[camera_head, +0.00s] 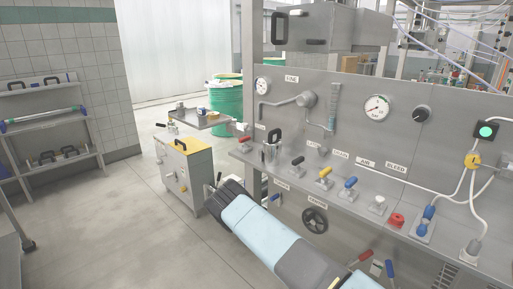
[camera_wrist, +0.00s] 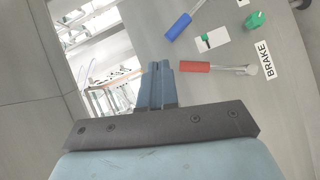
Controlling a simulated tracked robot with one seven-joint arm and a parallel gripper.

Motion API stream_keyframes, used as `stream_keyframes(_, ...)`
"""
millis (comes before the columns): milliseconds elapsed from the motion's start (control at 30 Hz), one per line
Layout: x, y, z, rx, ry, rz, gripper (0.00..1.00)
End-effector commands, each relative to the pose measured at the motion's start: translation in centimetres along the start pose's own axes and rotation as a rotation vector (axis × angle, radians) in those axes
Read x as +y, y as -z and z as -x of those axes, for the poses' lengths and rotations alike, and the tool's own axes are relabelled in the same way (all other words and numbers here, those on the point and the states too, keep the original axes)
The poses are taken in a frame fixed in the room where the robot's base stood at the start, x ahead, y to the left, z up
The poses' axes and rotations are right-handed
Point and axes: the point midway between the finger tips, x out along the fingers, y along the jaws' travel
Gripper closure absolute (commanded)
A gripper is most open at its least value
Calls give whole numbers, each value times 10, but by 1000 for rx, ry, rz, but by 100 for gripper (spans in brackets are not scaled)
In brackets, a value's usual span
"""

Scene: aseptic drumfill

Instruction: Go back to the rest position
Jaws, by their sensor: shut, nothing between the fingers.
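My gripper (camera_wrist: 157,68) shows at the middle of the wrist view, its two blue-grey fingers together with nothing between them. In the head view my light-blue arm reaches from the lower right toward the panel's lower left side, and the fingertips are hard to make out there. In the wrist view a red-handled lever (camera_wrist: 203,67) is just right of the fingers, apart from them, beside a BRAKE label (camera_wrist: 264,58). A blue-handled lever (camera_wrist: 179,26) lies above it.
The grey control panel (camera_head: 350,90) fills the right side, with a ledge of several coloured handles and a handwheel (camera_head: 315,219) below. A yellow-topped cabinet (camera_head: 184,170) and a green drum (camera_head: 226,100) stand behind my arm. A shelf rack (camera_head: 48,125) is at left. Floor between is clear.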

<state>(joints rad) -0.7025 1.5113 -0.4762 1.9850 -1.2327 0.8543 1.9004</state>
Motion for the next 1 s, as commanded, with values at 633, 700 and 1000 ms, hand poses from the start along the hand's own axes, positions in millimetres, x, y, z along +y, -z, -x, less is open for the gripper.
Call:
stream_keyframes(633,72,29,41,-215,134,-47,100)
stream_keyframes(700,85,33,47,-249,162,-52,100)
stream_keyframes(1000,146,48,71,-374,301,-78,100)
